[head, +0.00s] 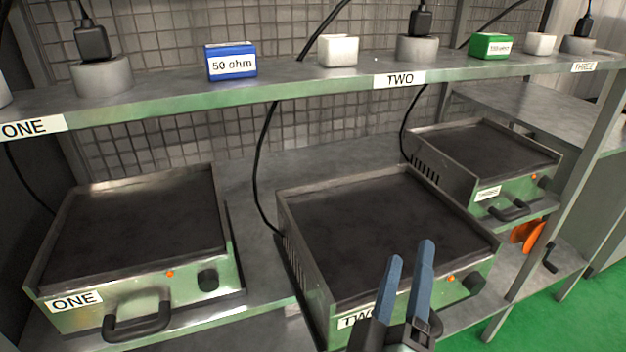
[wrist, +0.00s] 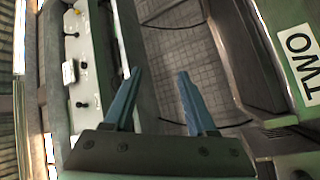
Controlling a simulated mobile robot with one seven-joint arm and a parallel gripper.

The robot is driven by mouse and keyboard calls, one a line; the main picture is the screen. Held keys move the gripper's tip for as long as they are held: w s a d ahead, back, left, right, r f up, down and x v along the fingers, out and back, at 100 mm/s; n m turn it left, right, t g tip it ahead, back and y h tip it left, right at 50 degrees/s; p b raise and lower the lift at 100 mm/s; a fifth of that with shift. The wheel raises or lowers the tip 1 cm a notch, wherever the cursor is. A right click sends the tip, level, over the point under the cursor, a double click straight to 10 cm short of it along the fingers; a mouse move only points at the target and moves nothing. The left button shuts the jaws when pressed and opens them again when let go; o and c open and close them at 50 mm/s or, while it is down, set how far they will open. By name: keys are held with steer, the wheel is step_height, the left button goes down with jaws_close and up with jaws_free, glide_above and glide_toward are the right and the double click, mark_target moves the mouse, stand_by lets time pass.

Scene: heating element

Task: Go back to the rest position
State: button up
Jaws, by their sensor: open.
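My gripper (head: 408,272) has two blue fingers and is open and empty. In the head view it is at the lower middle, in front of the hot plate labelled TWO (head: 375,230) and covering part of its label. In the wrist view my gripper (wrist: 158,88) shows with a clear gap between its fingers. The wrist view is turned sideways, and the TWO label (wrist: 298,62) is at its right. Nothing is held.
Hot plate ONE (head: 140,230) is at the left and a third hot plate (head: 485,160) at the right. The upper shelf (head: 300,84) carries a blue 50 ohm block (head: 231,62), a white block (head: 338,50), a green block (head: 492,46) and black plugs in round sockets.

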steer(key=s+a+r+m+t+y+p, duration=0.2)
steer(key=a+r+t+p, duration=0.1)
steer(key=r, duration=1.3)
steer(key=s+a+r+m+t+y+p, duration=0.2)
steer(key=r+p, duration=0.5)
steer(key=r, duration=1)
steer(key=s+a+r+m+t+y+p, duration=0.2)
steer(key=a+r+p, duration=0.4)
steer(key=r, duration=1)
steer(key=shift+a+r+m+t+y, duration=0.3)
steer(key=shift+m+t+y, duration=0.2)
steer(key=shift+t+y, duration=0.3)
